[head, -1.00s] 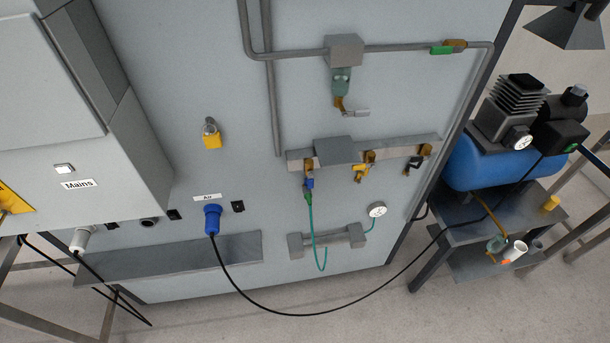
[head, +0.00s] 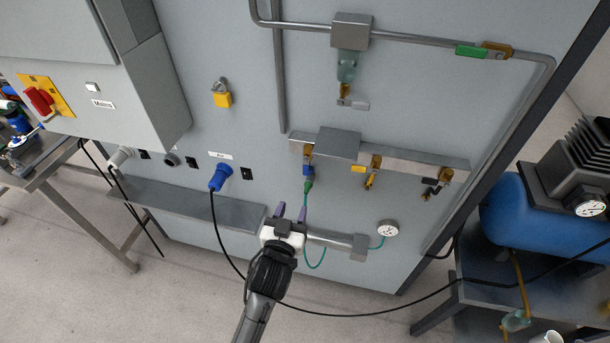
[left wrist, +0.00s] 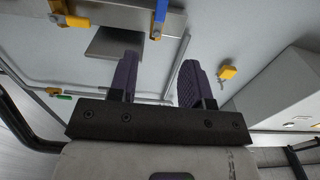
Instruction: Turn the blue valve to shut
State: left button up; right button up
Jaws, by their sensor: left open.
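The blue valve (head: 308,169) is the leftmost of several valves on the metal manifold on the panel. Its blue handle appears to point down, and a green connector (head: 307,186) with a green hose hangs below it. The blue handle also shows at the top of the left wrist view (left wrist: 160,14). My left gripper (head: 291,212) is below and slightly left of the valve, apart from it. Its two purple fingers are open and empty, pointing up toward the panel, and they show in the left wrist view (left wrist: 158,66). My right gripper is not in view.
A yellow-handled valve (head: 371,172) and a dark-handled valve (head: 435,186) sit to the right on the manifold (head: 410,165). A gauge (head: 388,228) on a bar is near my gripper. A blue plug (head: 220,176) with a black cable is to the left. A grey ledge (head: 185,203) runs below.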

aim_at(305, 171)
pick_arm(q)
jog(key=b+x, duration=0.2)
jog(key=x, duration=0.9)
jog(key=shift+w+b, duration=0.1)
jog(key=shift+b, duration=0.25)
jog(key=shift+x, duration=0.9)
jog(key=shift+d, duration=0.1)
jog(key=shift+c, duration=0.3)
grip_shut()
